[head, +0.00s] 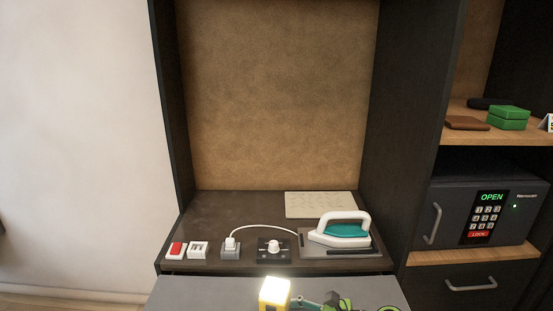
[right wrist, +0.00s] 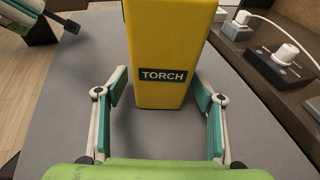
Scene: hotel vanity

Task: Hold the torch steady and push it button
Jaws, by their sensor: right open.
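The torch (head: 274,293) is a yellow upright block with a brightly glowing top, at the bottom edge of the head view. In the right wrist view the torch (right wrist: 160,50) shows its black TORCH label; its top is cut off. My right gripper (right wrist: 160,92) is open, with one finger on each side of the torch's lower part and gaps showing. In the head view my right gripper (head: 318,302) is just right of the torch. Part of what looks like my left gripper (right wrist: 50,20) shows at the upper left of the right wrist view. No button is visible.
The torch stands on a grey surface (head: 210,290). Behind it, a dark shelf (head: 215,212) holds a red switch (head: 175,250), a plug (head: 231,245), a knob unit (head: 273,248) and an iron (head: 342,230). A safe (head: 460,205) stands at right.

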